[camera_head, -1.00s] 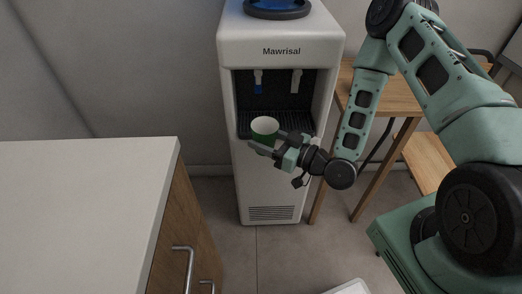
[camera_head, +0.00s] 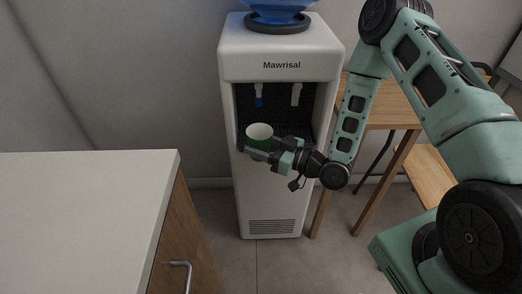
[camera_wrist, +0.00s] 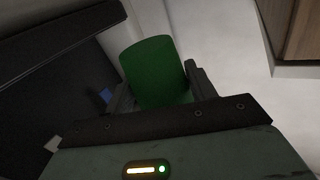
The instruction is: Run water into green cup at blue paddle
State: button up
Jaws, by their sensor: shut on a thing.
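The green cup (camera_head: 259,139), pale inside, is upright in my gripper (camera_head: 262,153), which is shut on it. In the wrist view the green cup (camera_wrist: 154,72) sits between the two fingers of my gripper (camera_wrist: 158,88). The cup is in front of the dispenser's recess, below and slightly in front of the blue paddle (camera_head: 259,101). The blue paddle (camera_wrist: 106,96) also shows at the left in the wrist view, apart from the cup. The white water dispenser (camera_head: 270,205) stands against the wall. No water is visible.
A second, white tap (camera_head: 296,94) is right of the blue paddle. The black drip tray (camera_head: 291,131) lies under the taps. A white-topped counter (camera_head: 85,215) is at the left front. A wooden table (camera_head: 395,108) stands right of the dispenser, behind my arm.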

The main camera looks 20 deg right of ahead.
jog(key=shift+w+d+b, duration=0.15)
jog(key=shift+w+d, duration=0.35)
jog(key=shift+w, duration=1.05)
jog(key=shift+w+d+b, duration=0.1)
jog(key=shift+w+d, duration=0.4)
jog(key=shift+w, duration=1.05)
jog(key=shift+w+d+b, duration=0.15)
jog(key=shift+w+d, duration=0.35)
jog(key=shift+w, duration=1.05)
jog(key=shift+w+d, duration=0.1)
jog(key=shift+w, duration=0.2)
jog(key=shift+w+d, duration=0.25)
jog(key=shift+w, duration=0.45)
jog(key=shift+w+b, duration=0.1)
jog(key=shift+b, duration=0.2)
jog(key=shift+s+a+p, duration=0.1)
jog(key=shift+s+a, duration=0.15)
jog(key=shift+s, duration=0.55)
jog(key=shift+s+a+p, duration=0.1)
jog(key=shift+s+a, duration=0.2)
jog(key=shift+s, duration=0.5)
jog(key=shift+s+a+p, duration=0.1)
jog(key=shift+s+a, duration=0.15)
jog(key=shift+s, duration=0.55)
jog(key=s+a, duration=0.3)
jog(key=s, duration=0.6)
jog(key=shift+s, duration=0.3)
